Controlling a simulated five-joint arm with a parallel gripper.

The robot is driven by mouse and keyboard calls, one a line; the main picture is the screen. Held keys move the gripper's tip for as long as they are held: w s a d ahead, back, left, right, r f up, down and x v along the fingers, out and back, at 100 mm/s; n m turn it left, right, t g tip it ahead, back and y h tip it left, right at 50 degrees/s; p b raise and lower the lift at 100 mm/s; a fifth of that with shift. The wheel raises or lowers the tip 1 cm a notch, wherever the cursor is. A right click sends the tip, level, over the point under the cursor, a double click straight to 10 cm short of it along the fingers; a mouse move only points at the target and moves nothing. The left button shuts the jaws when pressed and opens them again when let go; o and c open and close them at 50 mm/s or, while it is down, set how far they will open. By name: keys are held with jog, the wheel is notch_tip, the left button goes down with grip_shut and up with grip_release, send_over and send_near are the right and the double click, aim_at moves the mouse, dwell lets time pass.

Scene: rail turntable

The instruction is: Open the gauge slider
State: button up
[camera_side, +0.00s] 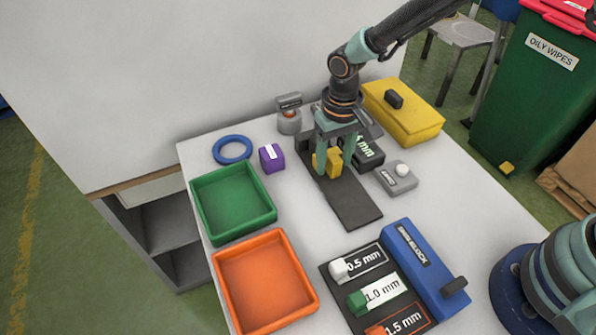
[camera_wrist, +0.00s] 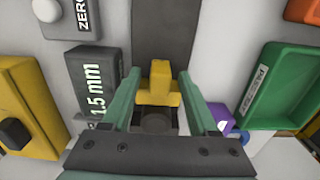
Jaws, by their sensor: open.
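The yellow gauge slider (camera_side: 325,163) sits on a dark flat rail (camera_side: 354,203), near the rail's far end. In the wrist view the slider (camera_wrist: 160,85) stands between my two fingers. My gripper (camera_side: 336,160) is lowered over it, open, with one teal finger on each side. Gaps show between the slider and the fingers in the wrist view (camera_wrist: 159,77). A dark readout block (camera_side: 370,154) beside the rail reads "1.5 mm" in the wrist view (camera_wrist: 94,84). The slider is partly hidden by my fingers in the side view.
A grey ZERO button box (camera_side: 397,179) and a yellow box (camera_side: 405,112) stand right of the rail. Left are a purple cube (camera_side: 271,158), blue ring (camera_side: 232,150), green tray (camera_side: 202,209) and orange tray (camera_side: 224,283). A labelled board (camera_side: 345,299) and blue block (camera_side: 425,270) lie in front.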

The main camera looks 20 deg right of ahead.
jog(key=shift+c, duration=0.3)
grip_shut()
dwell(1.1)
